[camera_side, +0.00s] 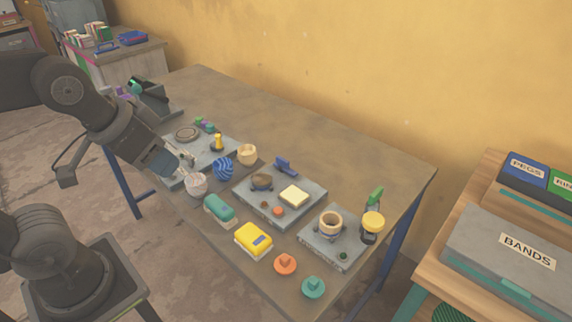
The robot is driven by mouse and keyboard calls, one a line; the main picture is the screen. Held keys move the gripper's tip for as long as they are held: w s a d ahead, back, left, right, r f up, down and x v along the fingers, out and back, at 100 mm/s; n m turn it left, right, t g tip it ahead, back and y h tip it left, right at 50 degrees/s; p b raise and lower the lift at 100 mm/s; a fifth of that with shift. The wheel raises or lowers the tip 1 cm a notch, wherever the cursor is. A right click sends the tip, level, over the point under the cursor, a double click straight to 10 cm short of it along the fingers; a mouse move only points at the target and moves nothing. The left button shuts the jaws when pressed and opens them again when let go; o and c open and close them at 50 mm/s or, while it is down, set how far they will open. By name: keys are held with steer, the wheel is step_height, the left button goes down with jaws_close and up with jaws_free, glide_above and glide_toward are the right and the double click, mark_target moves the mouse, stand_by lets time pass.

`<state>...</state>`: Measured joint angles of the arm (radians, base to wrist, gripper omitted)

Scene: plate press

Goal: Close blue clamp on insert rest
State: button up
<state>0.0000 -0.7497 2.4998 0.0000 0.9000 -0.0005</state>
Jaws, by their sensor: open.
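A blue clamp (286,166) stands at the back edge of the middle grey plate (281,213). Its lever looks raised and tilted, apart from the things on the plate. A dark round piece (262,181) and a pale yellow block (294,196) sit on this plate; I cannot tell which part is the insert rest. My gripper (186,163) is open and looks empty. It is over the left grey plate, to the left of the blue clamp, near a white ball of yarn (196,184).
A blue yarn ball (223,168) and a tan cup (248,154) stand between my gripper and the middle plate. A green box (219,209) and a yellow box (253,240) lie in front. The right plate (320,249) bears a ring and a green clamp (376,195). The table's back is clear.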

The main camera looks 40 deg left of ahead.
steer(key=w+a+r+n+g, duration=0.15)
steer(key=w+r+n, duration=0.3)
steer(key=w, duration=0.55)
steer(key=n+g, duration=0.4)
steer(key=n, duration=1)
glide_above(283, 158)
step_height(283, 158, down, 17)
steer(key=shift+m, duration=0.25)
step_height(283, 158, down, 13)
steer(key=shift+s+f, duration=0.1)
jaws_close()
